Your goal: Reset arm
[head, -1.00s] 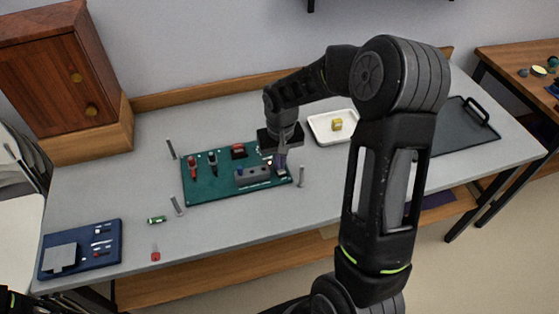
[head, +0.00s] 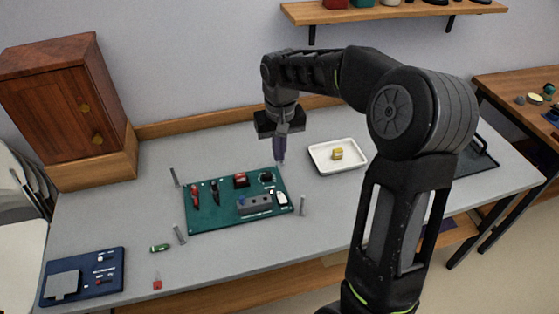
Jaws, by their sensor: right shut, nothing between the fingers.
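My right gripper (head: 281,160) is shut and empty, pointing down above the back right part of the green board. A small gap seems to separate its tips from the board. The green board (head: 225,221) lies on the grey table and carries a red-handled and a black-handled piece at left, a red block (head: 240,180), a grey block (head: 254,204), a dark round part (head: 266,177) and a white part (head: 282,199). My right arm comes in from the lower right and hides part of the table. My left gripper is out of view.
A white tray (head: 322,168) with a yellow block (head: 337,154) stands right of the board. Thin grey posts stand around the board. A blue panel (head: 113,255), a green cell (head: 159,248) and a red piece (head: 157,283) lie at front left. A wooden cabinet (head: 60,110) stands back left.

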